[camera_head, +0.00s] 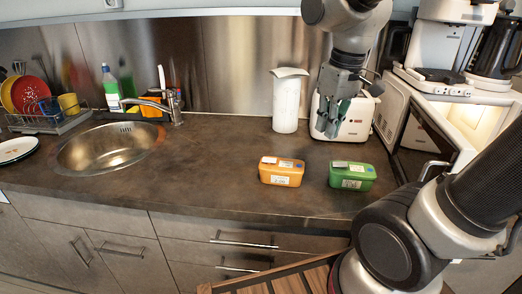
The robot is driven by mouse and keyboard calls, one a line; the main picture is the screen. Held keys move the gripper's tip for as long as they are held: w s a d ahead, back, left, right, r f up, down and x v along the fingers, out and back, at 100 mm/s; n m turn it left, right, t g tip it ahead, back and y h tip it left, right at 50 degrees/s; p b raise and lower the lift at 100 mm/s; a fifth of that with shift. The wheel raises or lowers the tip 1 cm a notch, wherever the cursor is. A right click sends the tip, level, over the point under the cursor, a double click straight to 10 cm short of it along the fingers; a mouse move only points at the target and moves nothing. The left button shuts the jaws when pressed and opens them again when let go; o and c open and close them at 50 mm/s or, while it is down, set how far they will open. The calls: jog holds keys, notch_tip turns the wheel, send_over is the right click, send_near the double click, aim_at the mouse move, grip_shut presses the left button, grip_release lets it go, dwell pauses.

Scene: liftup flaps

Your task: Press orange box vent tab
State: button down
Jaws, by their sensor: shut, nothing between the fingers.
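The orange box (281,171) stands on the dark countertop, right of the middle of the view. Its lid carries pale patches, and a white label is on its front. The vent tab is too small to tell apart from the other lid details. My gripper (334,127) hangs from above, to the right of the orange box and farther back, in front of the white toaster. Its fingers point down, shut and empty, apart from the box.
A green box (352,176) stands just right of the orange box. A white canister (286,101) and a white toaster (343,116) stand behind, near the wall. A sink (107,148) is at the left. The counter (205,175) left of the orange box is clear.

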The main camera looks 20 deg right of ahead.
aim_at(265, 164)
jog(key=w+a+n+g, duration=0.1)
jog(key=w+a+n, duration=0.4)
jog(key=n, duration=0.8)
jog(key=w+a+n, duration=0.6)
jog(key=w+n, duration=0.1)
jog(key=n, duration=0.6)
jog(key=shift+r+n+g, duration=0.3)
jog(key=shift+r+g, duration=0.05)
jog(key=shift+g, duration=0.05)
notch_tip(265, 164, down, 14)
jog(key=shift+a, duration=0.1)
jog(key=shift+f, duration=0.1)
